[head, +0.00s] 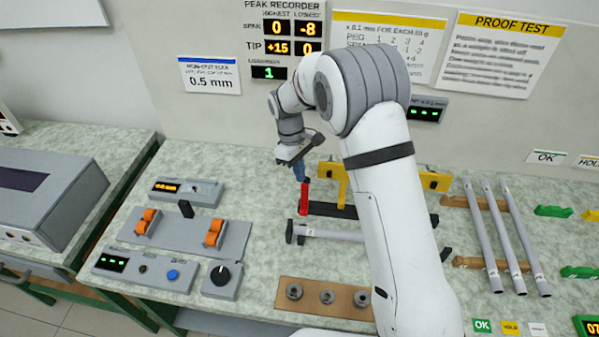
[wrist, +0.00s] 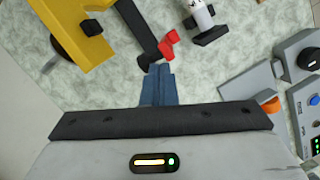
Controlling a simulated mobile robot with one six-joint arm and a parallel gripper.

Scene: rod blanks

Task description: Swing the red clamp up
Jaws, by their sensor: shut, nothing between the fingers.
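The red clamp (head: 304,198) is a small red lever at the left end of a black bar (head: 330,209) beside the yellow fixture (head: 334,180). In the wrist view the red clamp (wrist: 168,45) shows as short red pieces just beyond my fingertips. My gripper (head: 300,177) is shut and empty, its blue fingers pointing down at the clamp's upper end. In the wrist view my gripper (wrist: 158,72) has its fingers together, close to the clamp. I cannot tell whether they touch it. My arm hides part of the fixture.
A grey rod (head: 330,233) lies in black supports in front of the clamp. Control boxes with orange switches (head: 214,232) stand to the left. A brown plate with several metal rings (head: 327,297) lies in front. Several rods (head: 498,240) rest on a rack at right.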

